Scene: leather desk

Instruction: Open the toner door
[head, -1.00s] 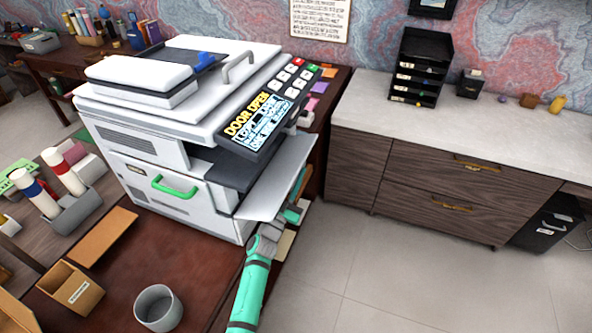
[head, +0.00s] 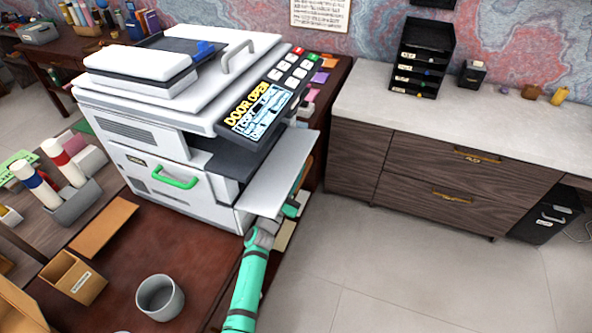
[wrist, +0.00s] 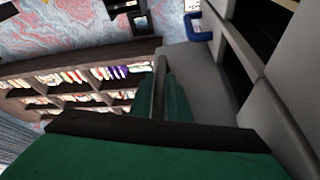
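The white printer (head: 175,130) stands on the brown leather desk, its screen (head: 262,110) reading "DOOR OPEN". Its front panel, with a green handle (head: 174,182), looks closed. A pale flat panel (head: 275,178) sticks out at the printer's right side, below the control panel, with a dark gap behind it. My gripper (head: 291,210) is at this panel's outer lower side, partly hidden by it. In the wrist view, my gripper's green fingers (wrist: 177,100) are beside a thin grey edge (wrist: 159,82); I cannot tell whether they grip it. A blue handle (wrist: 194,27) shows beyond.
A grey cup (head: 160,298), an open cardboard box (head: 74,279) and a bottle holder (head: 76,203) stand left of my arm. A wooden cabinet (head: 440,170) with a pale top is at the right. The floor (head: 400,265) between is clear.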

